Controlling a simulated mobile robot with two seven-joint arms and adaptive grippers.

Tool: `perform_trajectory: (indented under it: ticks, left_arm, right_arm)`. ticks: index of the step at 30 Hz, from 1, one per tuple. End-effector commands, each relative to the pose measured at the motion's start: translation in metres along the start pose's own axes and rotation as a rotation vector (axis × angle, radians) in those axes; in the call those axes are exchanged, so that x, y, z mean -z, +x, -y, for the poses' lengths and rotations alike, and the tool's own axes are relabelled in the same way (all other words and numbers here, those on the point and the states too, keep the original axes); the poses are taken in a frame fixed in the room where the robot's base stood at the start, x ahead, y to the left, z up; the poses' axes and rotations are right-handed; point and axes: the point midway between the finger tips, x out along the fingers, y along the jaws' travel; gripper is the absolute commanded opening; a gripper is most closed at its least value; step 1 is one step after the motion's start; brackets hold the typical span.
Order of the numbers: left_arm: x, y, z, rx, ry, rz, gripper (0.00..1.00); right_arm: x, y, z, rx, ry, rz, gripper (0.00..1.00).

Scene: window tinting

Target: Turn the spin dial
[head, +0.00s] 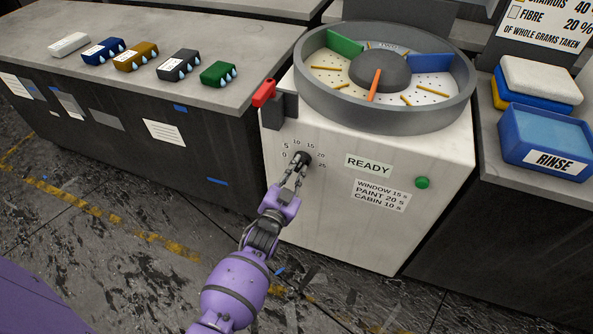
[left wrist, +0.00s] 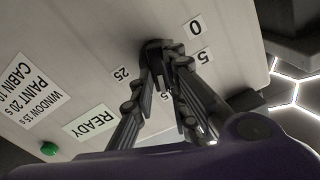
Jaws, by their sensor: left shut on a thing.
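The spin dial (head: 301,158) is a small dark knob on the front of the white machine, ringed by numbers from 0 to 25. My left gripper (head: 299,166) is shut on the dial from the front. In the left wrist view the fingers (left wrist: 157,62) close around the dark dial (left wrist: 154,46), with the numbers 0, 5 and 25 showing beside it. The dial's pointer is hidden by the fingers, so its setting cannot be read. My right gripper is not in view.
The machine front carries a READY label (head: 368,166), a times label (head: 381,195) and a green button (head: 422,182). A red lever (head: 263,93) sticks out at its upper left. A round drum (head: 330,105) tops it. Counters with coloured blocks and a RINSE tub (head: 545,140) flank it.

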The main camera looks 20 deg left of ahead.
Motion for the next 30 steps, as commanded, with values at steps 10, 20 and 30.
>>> perform_trajectory:
  ticks: [10, 20, 30]
  left_arm:
    - [-0.001, 0.0, 0.0, 0.0, -0.001, 0.001, 0.33]
    - [-0.002, -0.025, 0.0, 0.0, -0.001, 0.003, 0.33]
    - [-0.001, -0.095, 0.0, 0.0, -0.001, 0.003, 0.33]
  right_arm:
    - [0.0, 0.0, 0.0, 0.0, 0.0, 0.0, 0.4]
    - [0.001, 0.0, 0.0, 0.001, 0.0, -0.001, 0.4]
    - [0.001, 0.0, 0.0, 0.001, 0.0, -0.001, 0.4]
